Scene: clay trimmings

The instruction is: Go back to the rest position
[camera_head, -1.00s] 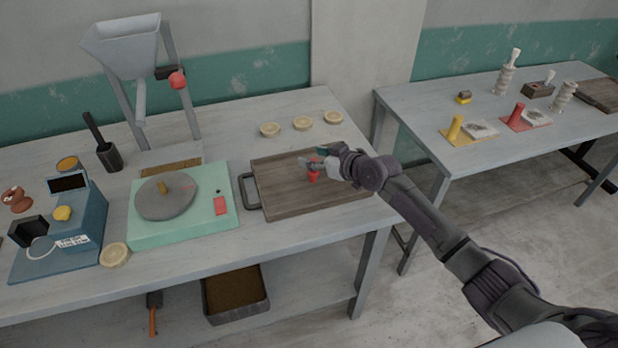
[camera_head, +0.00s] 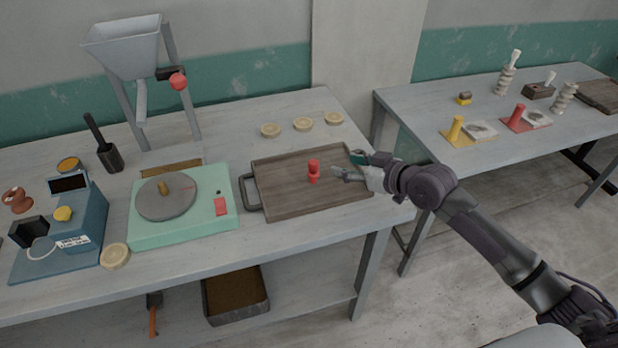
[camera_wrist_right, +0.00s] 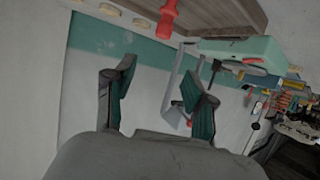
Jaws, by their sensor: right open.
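My right gripper (camera_head: 347,167) is open and empty at the right side of the wooden tray (camera_head: 275,206) in the head view. Its two fingers point left, with a gap between them and a small red piece (camera_head: 313,171). The red piece stands on the tray. In the right wrist view the open fingers (camera_wrist_right: 158,95) hold nothing, and the red piece (camera_wrist_right: 167,18) shows beyond them at the top. My left gripper is not in view.
Left of the tray stands a green device (camera_head: 150,232) with a grey disc, then a blue device (camera_head: 88,222). A metal hopper (camera_head: 125,50) rises behind. Three pale round discs lie behind the tray. A second table (camera_head: 540,145) stands right, with a gap between the tables.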

